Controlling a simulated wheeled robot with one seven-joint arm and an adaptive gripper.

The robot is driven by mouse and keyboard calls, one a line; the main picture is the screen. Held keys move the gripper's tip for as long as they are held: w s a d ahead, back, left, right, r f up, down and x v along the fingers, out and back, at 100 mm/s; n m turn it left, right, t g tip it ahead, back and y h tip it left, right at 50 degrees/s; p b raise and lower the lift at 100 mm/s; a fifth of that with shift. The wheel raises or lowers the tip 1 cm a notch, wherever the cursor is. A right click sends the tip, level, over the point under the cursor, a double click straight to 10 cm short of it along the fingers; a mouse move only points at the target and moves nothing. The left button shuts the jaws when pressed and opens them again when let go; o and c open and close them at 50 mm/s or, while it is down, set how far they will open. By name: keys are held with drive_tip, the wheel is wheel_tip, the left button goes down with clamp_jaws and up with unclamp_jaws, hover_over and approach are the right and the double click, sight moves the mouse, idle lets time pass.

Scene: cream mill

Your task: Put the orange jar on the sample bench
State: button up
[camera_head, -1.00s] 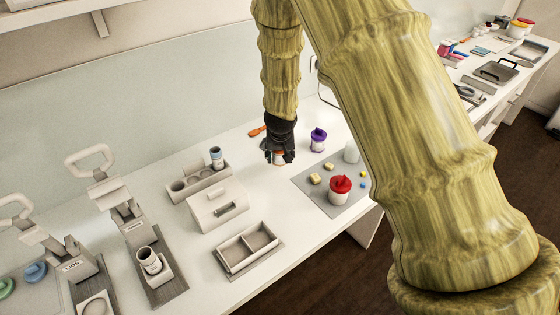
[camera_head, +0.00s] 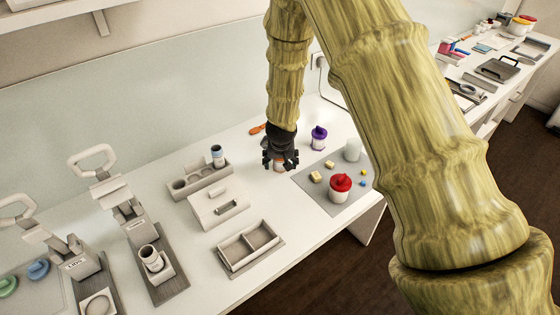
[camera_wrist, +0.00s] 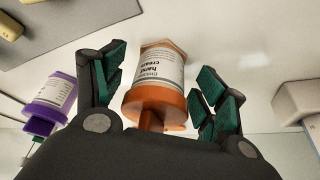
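The orange jar (camera_wrist: 158,85) has an orange lid and a white "hand cream" label. It sits between my gripper's fingers in the wrist view, with gaps on both sides. My gripper (camera_head: 281,160) is open around it and points down over the white bench (camera_head: 300,245). In the head view the jar (camera_head: 280,167) shows just below the fingers, at the bench top, partly hidden by them. Its contact with the bench is hard to see.
A purple-lidded jar (camera_head: 319,140) stands right of my gripper. A grey mat (camera_head: 318,196) holds a red-lidded jar (camera_head: 340,190) and small blocks. A light box (camera_head: 218,208), divided tray (camera_head: 248,262) and holder (camera_head: 185,193) stand left. Bare bench surrounds the orange jar.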

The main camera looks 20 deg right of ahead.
drive_tip(key=shift+r, duration=0.15)
drive_tip(key=b+v, duration=0.2)
drive_tip(key=v, duration=1)
drive_tip(key=shift+b, duration=0.3)
idle(0.3)
